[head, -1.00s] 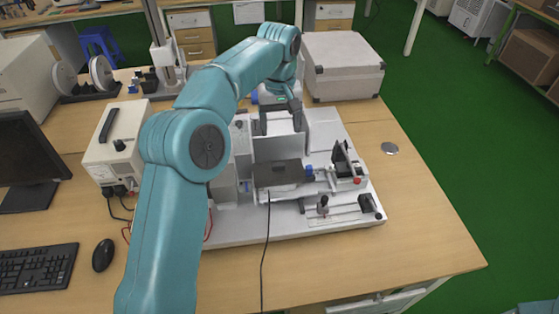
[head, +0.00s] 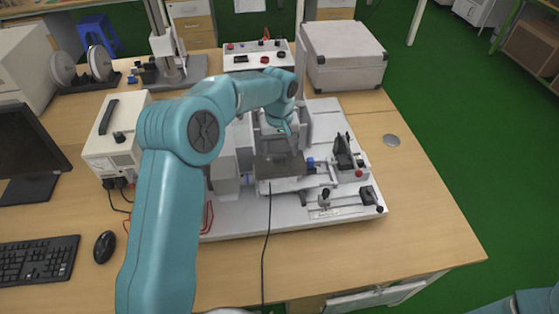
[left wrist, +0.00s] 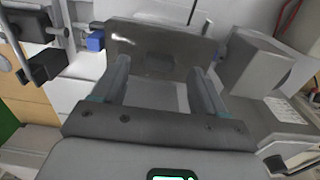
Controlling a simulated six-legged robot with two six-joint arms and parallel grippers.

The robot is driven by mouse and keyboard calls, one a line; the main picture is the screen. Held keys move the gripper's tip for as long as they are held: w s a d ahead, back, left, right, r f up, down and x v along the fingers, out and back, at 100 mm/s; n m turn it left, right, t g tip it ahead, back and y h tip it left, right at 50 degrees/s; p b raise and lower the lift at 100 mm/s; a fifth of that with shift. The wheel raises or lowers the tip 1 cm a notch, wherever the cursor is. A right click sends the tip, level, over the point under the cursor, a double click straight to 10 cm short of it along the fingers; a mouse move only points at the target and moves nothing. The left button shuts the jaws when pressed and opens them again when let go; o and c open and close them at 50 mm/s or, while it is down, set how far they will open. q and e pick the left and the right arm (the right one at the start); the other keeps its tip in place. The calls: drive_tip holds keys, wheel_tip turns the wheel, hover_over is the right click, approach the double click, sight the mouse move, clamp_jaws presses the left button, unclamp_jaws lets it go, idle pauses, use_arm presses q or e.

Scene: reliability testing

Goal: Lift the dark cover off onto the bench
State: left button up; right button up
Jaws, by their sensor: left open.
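The dark cover (head: 285,167) is a flat, dark grey, slightly glossy piece at the front middle of the white test rig (head: 225,224). In the left wrist view the cover (left wrist: 160,42) spans the top middle, just beyond the fingertips. My left gripper (head: 294,150) is over the cover's back edge in the head view. In the left wrist view the left gripper (left wrist: 158,68) has its two fingers apart with nothing held between them. Whether a fingertip touches the cover cannot be told. My right gripper is not in view.
A black cable (head: 267,235) runs forward from the rig across the bench (head: 400,235). A white meter box (head: 115,138) stands left and a grey case (head: 345,62) behind right.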

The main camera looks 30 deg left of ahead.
sight(279, 157)
use_arm(q)
wheel_tip(279, 157, down, 3)
drive_tip(key=shift+w+a+f, duration=0.1)
drive_tip(key=shift+w, duration=0.05)
drive_tip(key=c, duration=1.1)
drive_tip(key=shift+c, duration=0.3)
drive_tip(key=shift+r, duration=0.2)
